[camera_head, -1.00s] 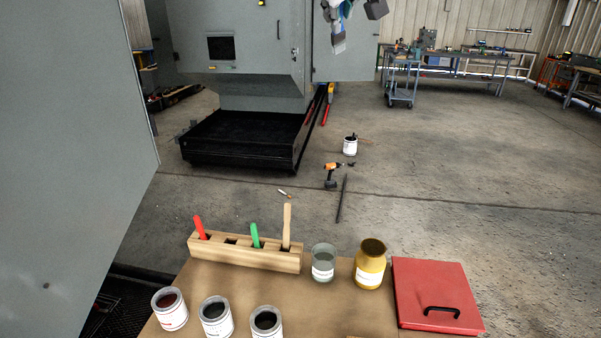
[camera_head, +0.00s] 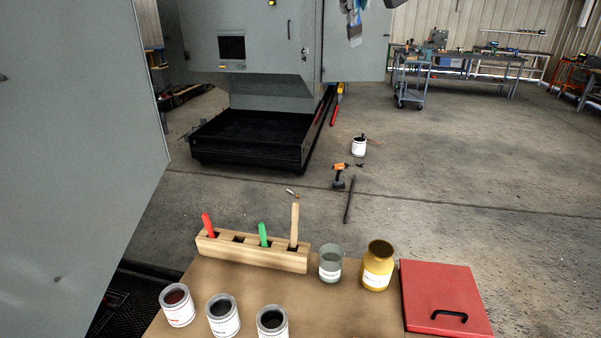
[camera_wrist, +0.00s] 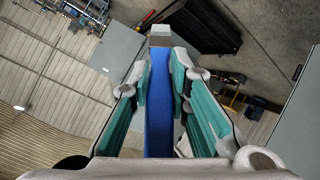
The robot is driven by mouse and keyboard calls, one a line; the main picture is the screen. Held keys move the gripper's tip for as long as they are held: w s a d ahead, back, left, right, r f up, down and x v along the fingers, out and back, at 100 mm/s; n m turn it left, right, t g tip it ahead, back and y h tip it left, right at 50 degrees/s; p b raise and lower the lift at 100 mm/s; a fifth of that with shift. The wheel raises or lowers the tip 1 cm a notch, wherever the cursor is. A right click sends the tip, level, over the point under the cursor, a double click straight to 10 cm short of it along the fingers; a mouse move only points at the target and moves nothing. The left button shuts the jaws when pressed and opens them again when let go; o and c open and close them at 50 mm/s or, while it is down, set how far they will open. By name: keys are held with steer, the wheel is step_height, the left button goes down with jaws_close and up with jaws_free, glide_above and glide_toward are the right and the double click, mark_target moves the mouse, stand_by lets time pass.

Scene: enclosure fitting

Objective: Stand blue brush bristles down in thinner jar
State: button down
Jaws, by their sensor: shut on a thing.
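My gripper (camera_wrist: 161,65) is shut on the blue brush (camera_wrist: 158,115). In the wrist view the brush's blue handle runs between the teal finger pads, with a grey block-like end beyond the fingertips. A clear glass jar with greyish liquid and a white label, seemingly the thinner jar (camera_head: 330,265), stands upright on the table, well below my gripper. No brush stands in it.
A wooden holder (camera_head: 250,255) left of the jar carries red, green and plain wooden handles; one slot is empty. A yellow jar (camera_head: 377,268) stands close right of the glass jar. A red case (camera_head: 440,295) lies farther right. Several paint cans (camera_head: 222,318) stand in front.

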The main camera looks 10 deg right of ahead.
steer(key=w+f+m+g+b, duration=0.1)
steer(key=w+f+m+g, duration=0.2)
steer(key=f, duration=1)
steer(key=w+f+g+b, duration=0.15)
steer(key=w+f, duration=0.45)
steer(key=f, duration=0.6)
step_height(320, 180, down, 38)
steer(key=d+m+g+y+b, duration=0.1)
steer(key=m+g+y+b, duration=0.1)
steer(key=m+g+b, duration=0.2)
steer(key=shift+w+d+f+m+g+b, duration=0.2)
steer(key=shift+f+m+g+b, duration=0.1)
steer(key=shift+g+b, duration=0.25)
